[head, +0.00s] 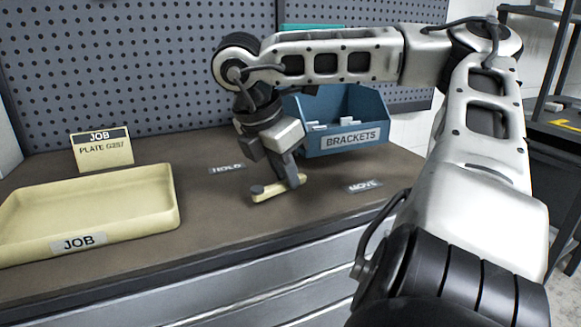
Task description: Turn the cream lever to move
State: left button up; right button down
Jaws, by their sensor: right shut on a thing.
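The cream lever (267,192) lies low on the brown bench top, with a dark round knob or pivot at its left end. My right gripper (292,182) points down over the lever's right part and is shut on it; its fingers hide part of the lever. A HOLD label (227,169) is on the bench behind and left of the lever. A MOVE label (363,186) is on the bench to its right. The lever's right end points towards the right, between the two labels' sides. My left gripper is not in view.
A blue BRACKETS bin (352,139) stands behind and right of the gripper. A cream JOB tray (120,203) lies at the left, with a JOB plate card (101,149) behind it. A grey pegboard (130,60) closes the back. Bare bench lies between tray and lever.

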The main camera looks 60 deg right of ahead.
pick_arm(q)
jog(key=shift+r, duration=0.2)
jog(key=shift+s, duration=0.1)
pick_arm(e)
jog(key=c, duration=1.4)
grip_release()
jog(key=shift+s, duration=0.1)
